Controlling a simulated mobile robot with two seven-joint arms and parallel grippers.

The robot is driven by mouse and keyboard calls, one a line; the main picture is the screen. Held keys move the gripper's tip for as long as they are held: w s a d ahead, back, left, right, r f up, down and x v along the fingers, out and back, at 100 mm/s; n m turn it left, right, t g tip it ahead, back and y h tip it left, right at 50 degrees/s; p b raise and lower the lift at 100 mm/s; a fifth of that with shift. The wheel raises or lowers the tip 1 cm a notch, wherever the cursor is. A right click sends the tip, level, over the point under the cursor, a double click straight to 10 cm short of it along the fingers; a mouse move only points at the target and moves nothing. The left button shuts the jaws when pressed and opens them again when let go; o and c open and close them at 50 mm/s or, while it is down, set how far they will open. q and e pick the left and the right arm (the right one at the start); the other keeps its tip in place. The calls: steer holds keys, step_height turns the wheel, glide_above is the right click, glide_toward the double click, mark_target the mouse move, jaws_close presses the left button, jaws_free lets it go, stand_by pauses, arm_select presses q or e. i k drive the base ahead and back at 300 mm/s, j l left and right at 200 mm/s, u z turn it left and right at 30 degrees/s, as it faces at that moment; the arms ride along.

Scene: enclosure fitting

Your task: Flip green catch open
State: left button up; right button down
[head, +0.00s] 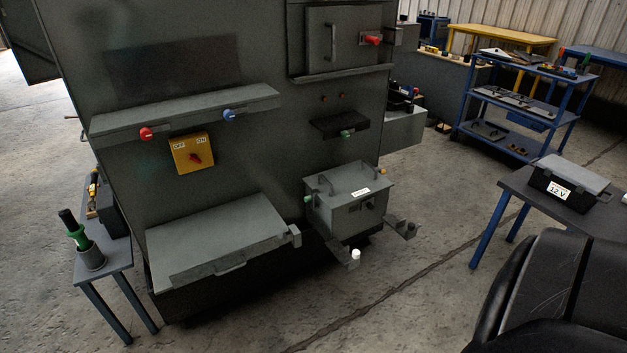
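A small green piece (307,199) sits on the left side of a grey lidded box (345,212) at the lower front of the large dark enclosure (260,145). A second green piece (347,133) sits at the front of a small black ledge (338,122) above that box. I cannot tell which of the two is the green catch, or its exact position, as both are very small here. Neither of my grippers is in view.
The enclosure also carries a yellow switch plate (192,153), a shelf (185,112) with red and blue knobs, and a grey lower panel (215,240). Brackets with a white post (355,255) and a dark post (410,229) jut out in front.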

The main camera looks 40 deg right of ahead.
mark_target(311, 199)
steer(key=i+l, duration=0.1)
steer(key=l, duration=0.6)
steer(key=i+l, duration=0.1)
steer(key=l, duration=0.65)
